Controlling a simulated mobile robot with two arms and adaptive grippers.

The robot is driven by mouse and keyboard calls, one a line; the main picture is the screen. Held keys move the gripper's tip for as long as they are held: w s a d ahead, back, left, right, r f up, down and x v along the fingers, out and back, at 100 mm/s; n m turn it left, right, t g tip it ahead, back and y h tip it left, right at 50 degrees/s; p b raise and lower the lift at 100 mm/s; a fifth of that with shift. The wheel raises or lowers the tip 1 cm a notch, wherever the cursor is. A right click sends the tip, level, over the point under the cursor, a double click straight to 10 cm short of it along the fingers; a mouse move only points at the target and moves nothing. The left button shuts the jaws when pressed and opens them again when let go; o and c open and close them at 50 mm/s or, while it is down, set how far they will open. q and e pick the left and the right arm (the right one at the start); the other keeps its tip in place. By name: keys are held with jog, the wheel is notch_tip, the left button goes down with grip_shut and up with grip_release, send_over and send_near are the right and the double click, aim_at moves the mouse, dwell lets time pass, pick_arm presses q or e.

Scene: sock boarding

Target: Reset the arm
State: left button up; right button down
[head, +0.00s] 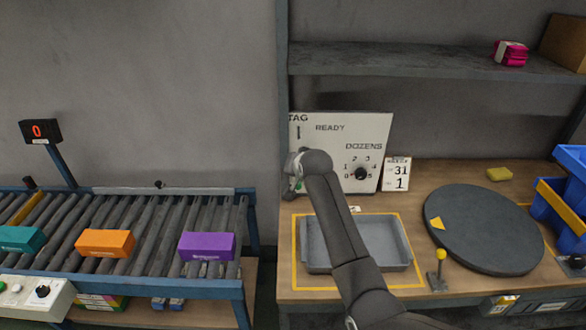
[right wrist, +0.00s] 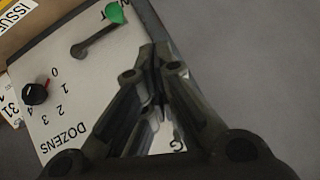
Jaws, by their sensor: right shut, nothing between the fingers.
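My right arm reaches up from the bottom right in the head view. Its gripper (head: 296,172) is at the left edge of a white board (head: 345,135) marked "TAG", "READY" and "DOZENS"; the wrist largely hides the fingers there. In the right wrist view the right gripper (right wrist: 158,60) is shut and empty, in front of the same board (right wrist: 75,55). A grey lever with a green knob (right wrist: 115,13) lies just beyond the fingertips, apart from them in the picture. The board's black dial (head: 361,173) also shows in the right wrist view (right wrist: 37,92). My left gripper is not in view.
A grey tray (head: 385,235) sits in a yellow outline below my forearm. A round dark turntable (head: 485,228), a yellow-knobbed lever (head: 438,268) and blue bins (head: 570,195) stand right. A roller conveyor (head: 150,225) with teal, orange and purple boxes is left. A shelf (head: 420,62) hangs above.

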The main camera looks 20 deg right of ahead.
jog(key=shift+s+a+r, duration=0.15)
jog(key=shift+s+r, duration=0.1)
jog(key=shift+s, duration=0.05)
